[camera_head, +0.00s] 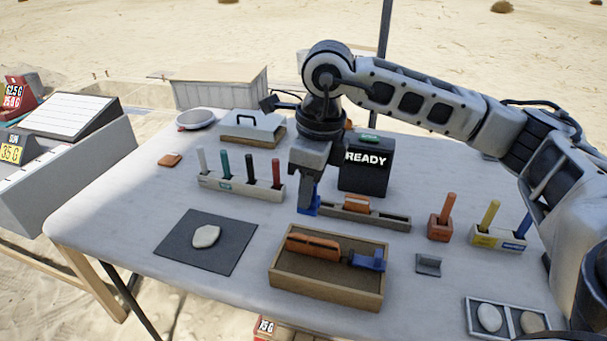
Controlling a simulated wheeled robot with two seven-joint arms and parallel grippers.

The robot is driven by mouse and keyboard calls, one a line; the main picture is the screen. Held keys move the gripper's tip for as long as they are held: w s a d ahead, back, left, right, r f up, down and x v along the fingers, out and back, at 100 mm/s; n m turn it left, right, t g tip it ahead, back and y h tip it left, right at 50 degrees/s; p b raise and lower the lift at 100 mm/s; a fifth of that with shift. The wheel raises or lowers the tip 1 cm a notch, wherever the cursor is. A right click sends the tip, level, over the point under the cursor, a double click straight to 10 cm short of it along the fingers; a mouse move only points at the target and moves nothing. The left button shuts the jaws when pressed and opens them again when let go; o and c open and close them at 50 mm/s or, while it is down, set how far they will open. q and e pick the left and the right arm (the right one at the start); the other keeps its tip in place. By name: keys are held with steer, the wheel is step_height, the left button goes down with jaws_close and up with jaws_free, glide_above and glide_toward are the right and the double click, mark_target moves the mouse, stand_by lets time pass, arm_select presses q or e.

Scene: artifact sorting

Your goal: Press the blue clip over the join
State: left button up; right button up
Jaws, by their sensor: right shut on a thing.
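My right gripper (309,192) points down at the middle of the table. It is shut on a small blue clip (308,208), mostly hidden by the fingers. The clip is at the left end of a long low grey holder (393,221); I cannot tell whether they touch. An orange piece (343,204) stands in the holder. The join itself cannot be made out. In front, a wooden tray (325,293) holds another orange piece (312,245) and a second blue piece (368,261). My left gripper is not in view.
A black box reading READY (364,172) stands close behind the holder. A rack with several coloured sticks (240,188) is to the left. A dark mat (190,255) bears a pale stone (206,236). Orange (440,227) and pale (497,239) stick blocks stand right.

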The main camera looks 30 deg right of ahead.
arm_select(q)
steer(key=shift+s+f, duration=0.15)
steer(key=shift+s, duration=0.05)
arm_select(e)
steer(key=shift+s, duration=0.1)
steer(key=shift+f+b, duration=0.15)
steer(key=shift+b, duration=0.15)
steer(key=shift+f+b, duration=0.75)
steer(key=shift+f, duration=0.2)
step_height(320, 180, down, 2)
steer(key=shift+f+b, duration=0.2)
steer(key=shift+b, duration=0.9)
steer(key=shift+f+b, duration=0.5)
steer(key=shift+f, duration=0.15)
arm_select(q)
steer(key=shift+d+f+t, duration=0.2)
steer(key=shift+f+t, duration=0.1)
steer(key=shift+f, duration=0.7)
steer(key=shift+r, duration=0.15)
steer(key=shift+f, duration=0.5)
